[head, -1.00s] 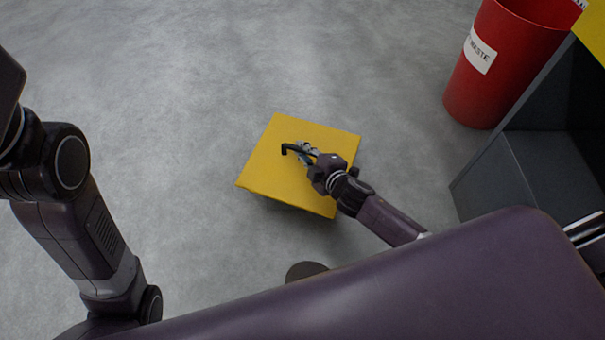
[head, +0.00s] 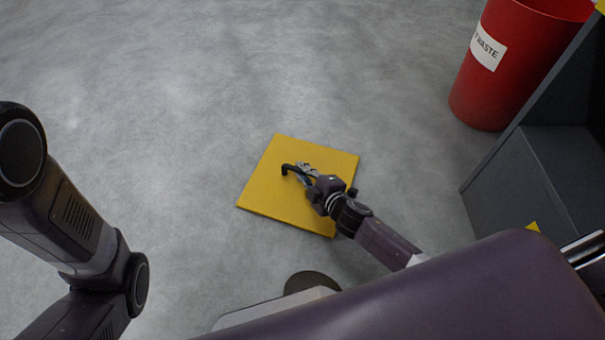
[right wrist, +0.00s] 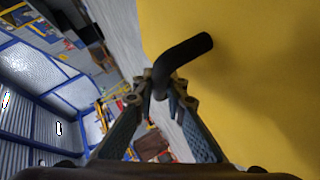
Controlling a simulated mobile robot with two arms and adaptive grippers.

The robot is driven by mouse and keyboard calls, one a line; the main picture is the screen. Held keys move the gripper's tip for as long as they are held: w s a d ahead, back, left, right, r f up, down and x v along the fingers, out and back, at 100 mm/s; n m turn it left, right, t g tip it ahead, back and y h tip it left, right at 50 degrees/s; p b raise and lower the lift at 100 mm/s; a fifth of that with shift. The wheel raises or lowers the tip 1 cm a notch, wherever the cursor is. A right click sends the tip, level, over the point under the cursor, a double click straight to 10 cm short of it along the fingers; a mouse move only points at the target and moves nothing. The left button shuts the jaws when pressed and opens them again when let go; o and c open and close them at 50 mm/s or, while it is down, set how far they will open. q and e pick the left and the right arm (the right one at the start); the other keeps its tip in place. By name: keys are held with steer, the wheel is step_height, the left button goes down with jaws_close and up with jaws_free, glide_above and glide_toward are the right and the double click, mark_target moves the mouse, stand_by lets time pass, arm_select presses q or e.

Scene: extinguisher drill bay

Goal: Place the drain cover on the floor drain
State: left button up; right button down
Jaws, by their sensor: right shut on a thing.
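The drain cover (head: 263,187) is a yellow square plate with a bent black handle on top. It lies flat at or just above the floor in the middle of the head view; I cannot tell whether it touches. My right gripper (head: 303,172) is shut on the handle (head: 288,169). In the right wrist view the fingers (right wrist: 160,92) close around the black handle (right wrist: 185,52), with the yellow plate (right wrist: 255,75) beyond. No floor drain can be made out; anything under the cover is hidden. My left gripper is out of view.
A red waste bin (head: 510,65) stands at the upper right, beside a dark grey cabinet (head: 520,185). A dark round thing (head: 311,281) shows on the floor below the cover, partly hidden by my body. The grey floor left of and above the cover is clear.

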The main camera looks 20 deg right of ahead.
steer(key=shift+w+r, duration=0.1)
steer(key=shift+r, duration=0.15)
steer(key=c, duration=2.4)
jaws_free()
steer(key=shift+f, duration=0.35)
steer(key=o, duration=0.4)
steer(key=shift+r, duration=0.1)
steer(key=shift+o, duration=0.2)
